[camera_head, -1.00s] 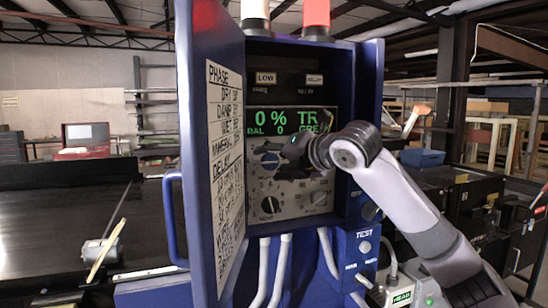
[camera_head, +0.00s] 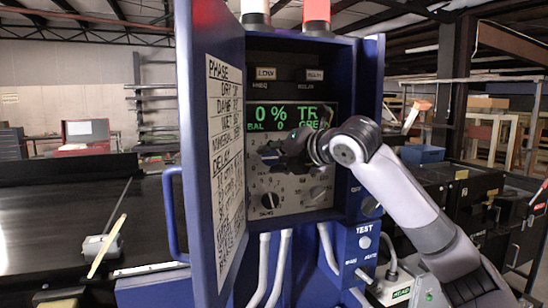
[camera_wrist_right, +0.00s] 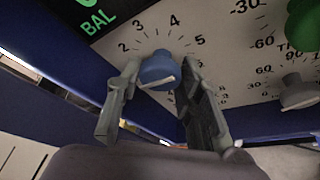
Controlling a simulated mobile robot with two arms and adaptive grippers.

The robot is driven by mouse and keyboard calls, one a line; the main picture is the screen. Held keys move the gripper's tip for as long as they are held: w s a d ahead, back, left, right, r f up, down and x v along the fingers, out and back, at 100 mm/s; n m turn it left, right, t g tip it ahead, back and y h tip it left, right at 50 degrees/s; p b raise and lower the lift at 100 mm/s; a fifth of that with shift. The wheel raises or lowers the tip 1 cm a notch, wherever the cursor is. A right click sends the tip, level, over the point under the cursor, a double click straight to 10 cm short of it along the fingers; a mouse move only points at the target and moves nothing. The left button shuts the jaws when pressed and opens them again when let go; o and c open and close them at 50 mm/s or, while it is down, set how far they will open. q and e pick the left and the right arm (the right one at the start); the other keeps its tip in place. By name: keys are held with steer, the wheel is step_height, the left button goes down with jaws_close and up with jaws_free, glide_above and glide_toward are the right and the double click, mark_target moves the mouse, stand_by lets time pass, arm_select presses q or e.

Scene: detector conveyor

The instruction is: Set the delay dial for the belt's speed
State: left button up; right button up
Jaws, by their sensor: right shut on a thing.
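A blue dial (camera_wrist_right: 157,68) with a pale pointer edge sits on the grey panel, with a number scale running 2, 3, 4, 5 around it. My right gripper (camera_wrist_right: 160,73) has one finger on each side of this dial and is shut on it. In the head view my right gripper (camera_head: 281,151) reaches into the open cabinet and hides most of the dial. A green display (camera_head: 290,116) above reads "0 % TR" and "BAL 0". My left gripper is not in view.
The blue cabinet door (camera_head: 210,180) stands open at left, with a handwritten phase and delay sheet (camera_head: 227,165) on it. A test box (camera_head: 364,243) is below right.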

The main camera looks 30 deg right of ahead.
steer(key=shift+f+m, duration=0.15)
steer(key=shift+m, duration=0.15)
steer(key=m+b, duration=0.1)
steer(key=m+t+y+b, duration=0.1)
steer(key=m, duration=0.1)
steer(key=shift+d+f, duration=0.1)
steer(key=shift+f, duration=0.1)
steer(key=m+t+y+b, duration=0.1)
steer(key=m+b, duration=0.1)
steer(key=m, duration=0.1)
steer(key=shift+f+t, duration=0.1)
steer(key=shift+t, duration=0.2)
steer(key=m+t+b, duration=0.2)
steer(key=m+b, duration=0.1)
steer(key=m, duration=0.2)
steer(key=shift+f, duration=0.15)
steer(key=shift+m+t+h+b, duration=0.45)
steer(key=shift+m+b, duration=0.1)
steer(key=shift+m, duration=0.7)
steer(key=shift+m+t+h+b, duration=0.35)
steer(key=shift+m+h+b, duration=0.15)
steer(key=shift+m, duration=0.75)
steer(key=shift+w+m, duration=0.1)
steer(key=shift+m, duration=0.2)
steer(key=o, duration=1.2)
steer(key=shift+c, duration=0.2)
